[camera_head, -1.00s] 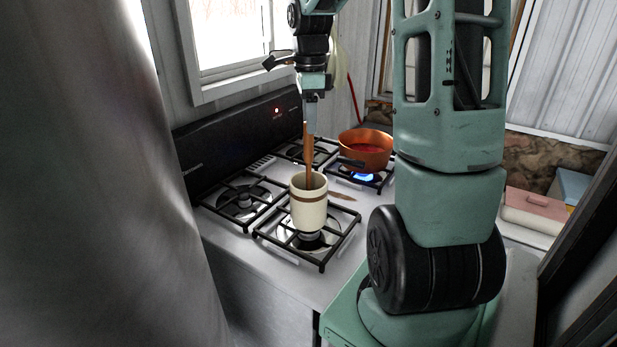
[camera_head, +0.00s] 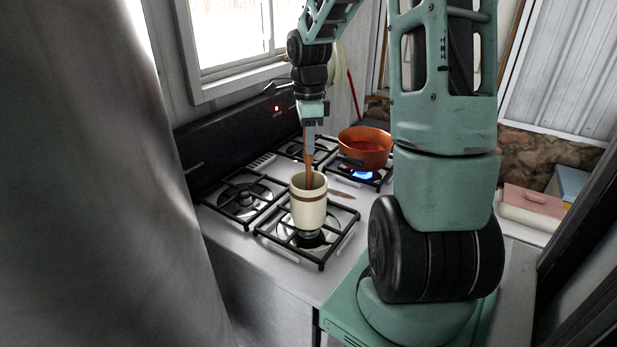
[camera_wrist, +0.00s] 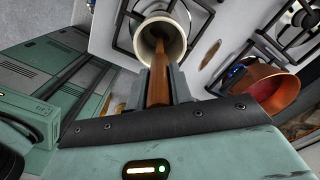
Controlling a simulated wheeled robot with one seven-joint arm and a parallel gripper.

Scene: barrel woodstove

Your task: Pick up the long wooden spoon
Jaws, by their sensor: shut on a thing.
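The long wooden spoon (camera_head: 309,160) stands upright in a cream cup with a brown band (camera_head: 309,207). The cup stands on the front stove grate. My gripper (camera_head: 309,138) is above the cup and shut on the upper part of the spoon. In the wrist view the spoon's brown shaft (camera_wrist: 158,75) runs between the two fingers of my gripper (camera_wrist: 160,85) into the cup (camera_wrist: 172,35). The spoon's lower end is hidden inside the cup.
An orange pot with red contents (camera_head: 366,148) sits over a lit blue burner (camera_head: 363,174) behind and right of the cup. A brown wooden utensil (camera_head: 342,194) lies on the stove top beside the cup. The window wall and stove back panel (camera_head: 235,130) stand behind.

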